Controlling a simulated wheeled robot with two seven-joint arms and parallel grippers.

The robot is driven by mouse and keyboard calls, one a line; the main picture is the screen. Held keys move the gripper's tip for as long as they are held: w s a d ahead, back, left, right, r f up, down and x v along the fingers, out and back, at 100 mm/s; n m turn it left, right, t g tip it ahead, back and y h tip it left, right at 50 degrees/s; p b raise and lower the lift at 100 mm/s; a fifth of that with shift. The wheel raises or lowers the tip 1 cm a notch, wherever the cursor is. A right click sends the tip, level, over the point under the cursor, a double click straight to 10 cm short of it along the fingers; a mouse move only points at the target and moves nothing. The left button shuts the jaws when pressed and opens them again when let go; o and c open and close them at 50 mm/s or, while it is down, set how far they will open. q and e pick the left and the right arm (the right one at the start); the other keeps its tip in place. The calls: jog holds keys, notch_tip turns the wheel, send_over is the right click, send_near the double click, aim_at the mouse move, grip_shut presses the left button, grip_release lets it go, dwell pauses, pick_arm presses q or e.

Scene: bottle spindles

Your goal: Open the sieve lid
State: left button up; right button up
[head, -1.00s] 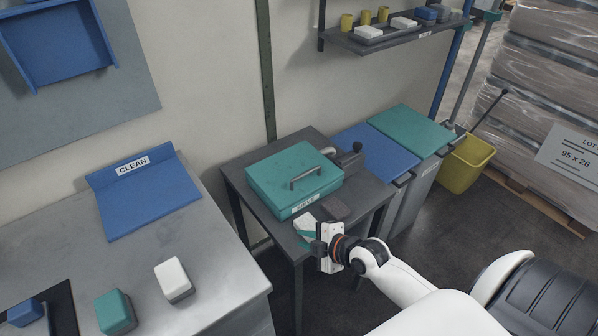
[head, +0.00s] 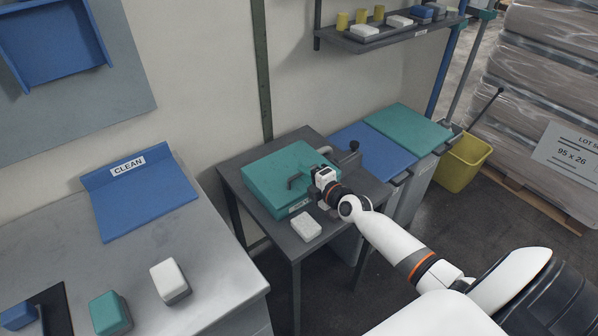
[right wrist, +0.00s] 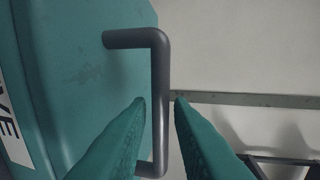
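The teal sieve lid (head: 272,172) lies flat and closed on the small dark table. In the right wrist view, the handle (right wrist: 161,65) passes between the two teal fingertips of my right gripper (right wrist: 160,100). The fingers are apart, with small gaps beside the bar, so the gripper is open around the handle. My left gripper is not in view.
A white block (head: 306,228) lies on the table (head: 284,239) in front of the sieve. Bins with blue (head: 362,148) and teal (head: 408,130) lids stand at the right. A metal bench (head: 215,262) is at the left.

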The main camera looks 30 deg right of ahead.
aim_at(291, 167)
jog(key=shift+b+x, duration=0.3)
jog(key=shift+x, duration=1.4)
grip_shut()
